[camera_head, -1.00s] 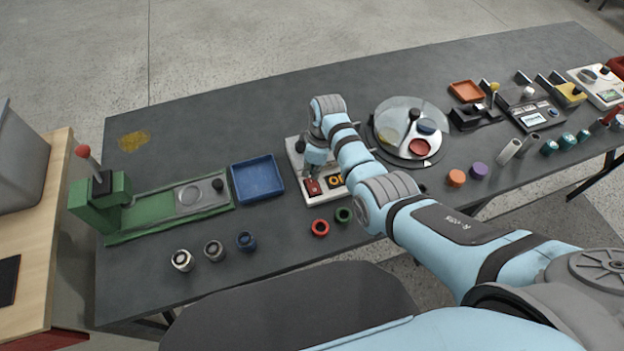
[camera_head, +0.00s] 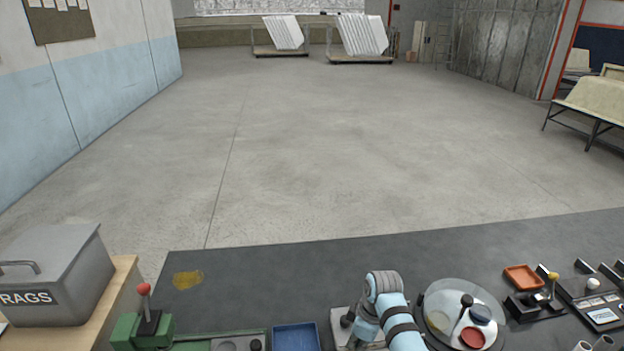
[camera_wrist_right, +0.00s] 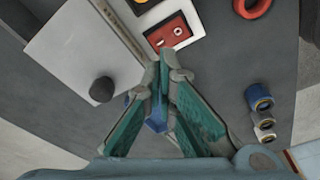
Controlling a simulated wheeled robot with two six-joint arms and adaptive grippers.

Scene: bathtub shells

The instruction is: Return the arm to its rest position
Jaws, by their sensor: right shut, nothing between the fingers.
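My right arm (camera_head: 390,310) reaches over the table in the head view, at the bottom edge. Its fingers do not show clearly there. In the right wrist view my right gripper (camera_wrist_right: 160,72) is shut with nothing between its fingertips. My left gripper is not in view.
The dark table (camera_head: 245,275) holds a green fixture (camera_head: 140,331) with a red-knobbed lever, a blue tray (camera_head: 296,338), a round plate (camera_head: 437,302) and an orange tray (camera_head: 523,277). In the wrist view a red ring (camera_wrist_right: 252,5) and small cylinders (camera_wrist_right: 258,97) lie right.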

